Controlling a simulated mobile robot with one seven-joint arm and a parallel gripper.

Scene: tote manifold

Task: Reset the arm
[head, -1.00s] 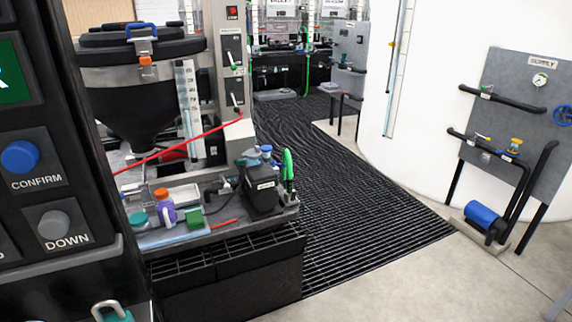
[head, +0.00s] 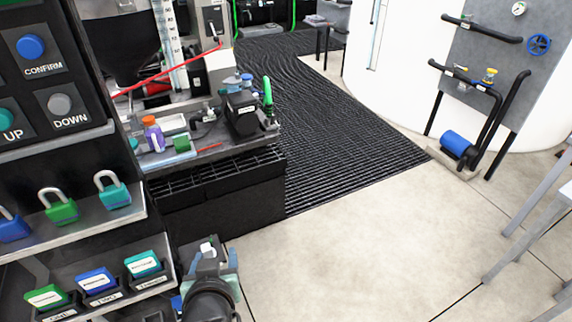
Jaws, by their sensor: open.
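My gripper (head: 213,258) shows at the bottom of the head view, left of the middle, seen from above and behind. It is open, and I see nothing held in it. It is over the floor, just right of the shelf with coloured cards and in front of the black grated base. My black wrist part below it hides some of it, and the picture's lower edge cuts off the rest of the arm.
At left is a black panel with CONFIRM (head: 44,56), UP and DOWN buttons, above shelves with padlocks (head: 62,207) and cards (head: 97,281). A cluttered bench (head: 190,146) stands behind. Grey table legs (head: 530,225) are at right. The pale floor (head: 360,245) between is clear.

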